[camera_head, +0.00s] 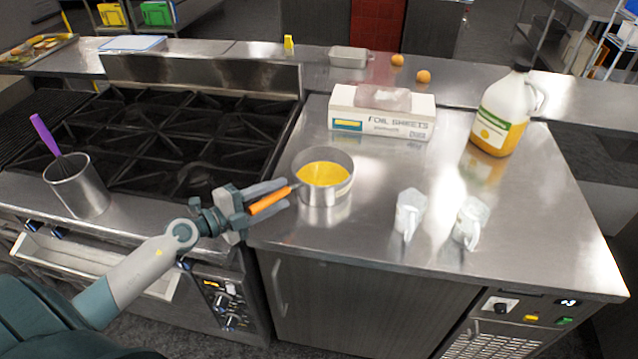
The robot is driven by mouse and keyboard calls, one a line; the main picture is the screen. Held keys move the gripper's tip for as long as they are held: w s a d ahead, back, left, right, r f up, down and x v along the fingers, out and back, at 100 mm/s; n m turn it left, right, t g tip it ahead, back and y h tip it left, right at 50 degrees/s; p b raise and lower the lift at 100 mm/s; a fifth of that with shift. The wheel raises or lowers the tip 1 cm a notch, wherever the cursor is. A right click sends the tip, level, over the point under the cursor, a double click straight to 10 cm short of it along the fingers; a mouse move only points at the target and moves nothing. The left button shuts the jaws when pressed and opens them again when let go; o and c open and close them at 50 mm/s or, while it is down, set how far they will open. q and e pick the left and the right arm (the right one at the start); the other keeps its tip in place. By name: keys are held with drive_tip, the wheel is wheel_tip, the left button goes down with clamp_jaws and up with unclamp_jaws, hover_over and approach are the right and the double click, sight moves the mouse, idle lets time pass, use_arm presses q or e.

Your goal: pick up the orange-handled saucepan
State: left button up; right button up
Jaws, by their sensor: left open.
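The saucepan (324,197) is a metal pan with yellow contents, standing on the steel counter beside the stove. Its orange handle (268,201) points left toward the stove. My left gripper (276,197) comes in from the left and is open. Its fingers lie around the orange handle, one on the far side and one on the near side. I cannot tell whether either finger touches the handle. My right gripper is not in view.
A foil sheets box (381,112) stands behind the saucepan, and a large jug (502,112) stands at the back right. Two clear measuring cups (409,214) (470,222) stand to the right. A metal pot (78,186) with a purple-handled tool sits left, before the stove (190,130).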

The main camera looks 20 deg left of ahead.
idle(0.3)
use_arm(q)
clamp_jaws()
idle(1.2)
drive_tip(key=shift+r, duration=0.15)
